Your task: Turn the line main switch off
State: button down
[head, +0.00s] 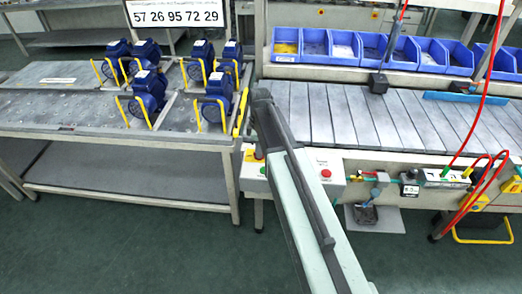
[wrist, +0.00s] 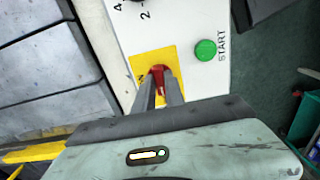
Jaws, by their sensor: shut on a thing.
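The line main switch is a red handle (wrist: 160,74) on a yellow plate (wrist: 143,65), set in a pale control panel (wrist: 190,20). In the wrist view my gripper (wrist: 161,84) is shut on the red handle, with one dark finger on each side of it. The fingers hide part of the handle, and I cannot tell its exact angle. In the head view the yellow plate (head: 249,156) shows beside my arm, which hides the fingertips and the handle.
A green START button (wrist: 206,50) sits close to the right of the switch. A red button (head: 326,173) is on the panel's right end. Blue pumps (head: 148,90) stand on the left bench. The slatted conveyor (head: 350,115) runs behind the panel. Red hoses (head: 488,80) hang at right.

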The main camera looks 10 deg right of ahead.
jog(key=shift+s+a, duration=0.15)
dwell(0.4)
jog(key=c, duration=1.4)
grip_release()
jog(key=shift+r+p, duration=0.3)
notch_tip(320, 180, up, 8)
jog(key=p, duration=0.7)
jog(key=shift+f, duration=0.4)
